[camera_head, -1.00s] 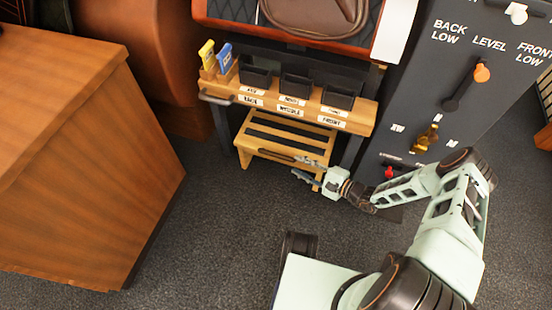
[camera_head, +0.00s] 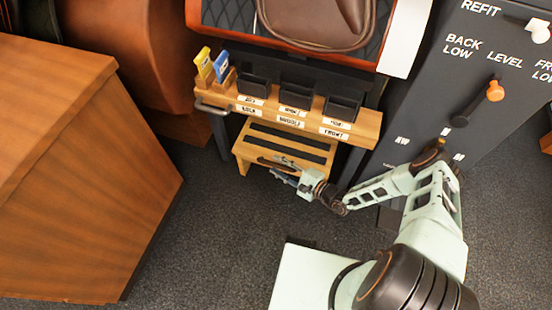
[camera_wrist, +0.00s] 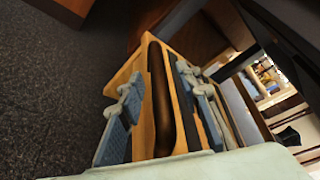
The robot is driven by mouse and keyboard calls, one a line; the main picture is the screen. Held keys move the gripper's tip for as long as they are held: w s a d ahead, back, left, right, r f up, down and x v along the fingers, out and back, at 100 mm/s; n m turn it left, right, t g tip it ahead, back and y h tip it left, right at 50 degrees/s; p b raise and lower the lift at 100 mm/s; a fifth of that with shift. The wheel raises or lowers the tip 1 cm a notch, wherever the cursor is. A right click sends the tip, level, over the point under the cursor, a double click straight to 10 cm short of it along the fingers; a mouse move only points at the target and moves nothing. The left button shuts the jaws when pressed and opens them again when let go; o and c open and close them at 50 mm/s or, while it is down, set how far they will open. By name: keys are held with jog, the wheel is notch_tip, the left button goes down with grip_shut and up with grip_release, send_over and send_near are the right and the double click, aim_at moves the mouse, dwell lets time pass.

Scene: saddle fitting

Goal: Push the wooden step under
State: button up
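The wooden step (camera_head: 243,154) is a low pale stool with dark strips across its top. It stands on the floor below the front of the wooden shelf, its back part hidden under it. A dark brown elongated bar or slot (camera_wrist: 160,95) runs along its front part. In the wrist view my gripper (camera_wrist: 162,100) is open, with one finger on each side of the dark bar. I cannot tell whether the fingers touch the step (camera_wrist: 126,75).
The shelf (camera_head: 372,131) above holds black bins (camera_head: 297,92) with labels, and yellow and blue items (camera_head: 221,66) at its left end. A dark panel (camera_head: 475,85) with levers stands to the right. A wooden cabinet (camera_head: 80,170) stands at left. Carpet (camera_head: 215,230) is clear in front.

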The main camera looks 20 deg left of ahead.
jog(key=shift+w+a+f, duration=0.1)
jog(key=shift+w+a, duration=0.05)
jog(key=shift+a, duration=0.25)
grip_shut()
